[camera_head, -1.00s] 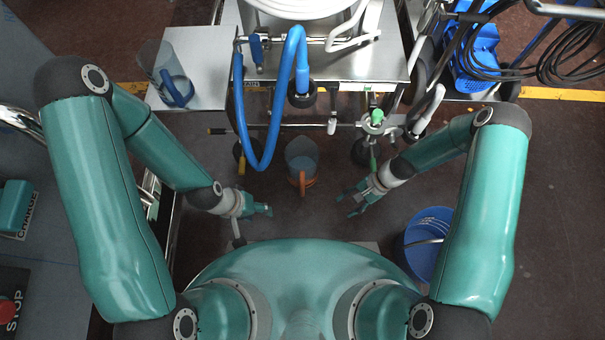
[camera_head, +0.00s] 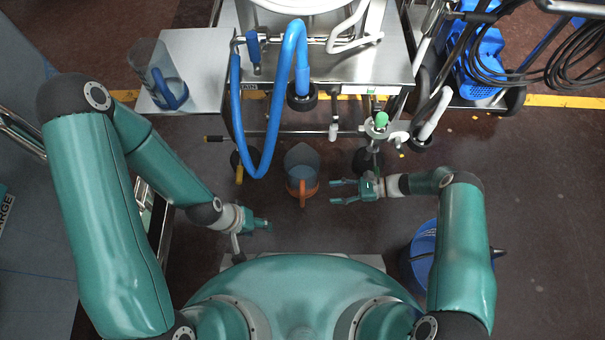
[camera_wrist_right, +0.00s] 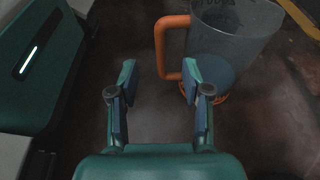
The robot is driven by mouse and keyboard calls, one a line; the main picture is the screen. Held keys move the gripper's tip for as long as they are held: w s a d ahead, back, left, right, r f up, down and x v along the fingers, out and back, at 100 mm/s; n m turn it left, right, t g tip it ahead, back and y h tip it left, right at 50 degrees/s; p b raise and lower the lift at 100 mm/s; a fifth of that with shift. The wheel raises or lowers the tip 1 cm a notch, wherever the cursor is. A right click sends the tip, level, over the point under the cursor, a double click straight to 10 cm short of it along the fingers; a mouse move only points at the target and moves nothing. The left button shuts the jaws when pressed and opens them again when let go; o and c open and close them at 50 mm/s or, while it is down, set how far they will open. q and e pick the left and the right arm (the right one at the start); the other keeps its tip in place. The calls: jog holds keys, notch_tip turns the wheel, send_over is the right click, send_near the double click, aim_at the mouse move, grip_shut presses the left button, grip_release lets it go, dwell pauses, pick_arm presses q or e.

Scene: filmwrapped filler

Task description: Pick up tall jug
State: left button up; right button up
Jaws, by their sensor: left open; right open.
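A clear jug with an orange handle and base (camera_head: 302,172) stands on the dark floor, centre of the head view. A second clear jug with a blue handle and base (camera_head: 158,76) stands on the metal shelf at the upper left. I cannot tell which is the tall jug. My right gripper (camera_head: 335,192) is open and empty, its fingers pointing left, just right of the orange-handled jug. In the right wrist view that jug (camera_wrist_right: 235,38) is beyond the open fingers (camera_wrist_right: 160,85), to the right, its handle facing left. My left gripper (camera_head: 268,224) is open and empty, left and below it.
A steel cart (camera_head: 345,65) with a blue hose (camera_head: 240,115) hanging down stands just behind the orange-handled jug. A blue bucket (camera_head: 423,255) is on the floor by my right arm. Blue equipment with black cables (camera_head: 478,60) is at the upper right.

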jog(key=shift+f+b+x, duration=0.15)
jog(key=shift+b+x, duration=0.2)
jog(key=shift+x, duration=2.7)
jog(key=shift+f+b+x, duration=0.2)
jog(key=shift+b+x, duration=0.15)
jog(key=shift+x, duration=2.65)
jog(key=shift+d, duration=0.15)
grip_shut()
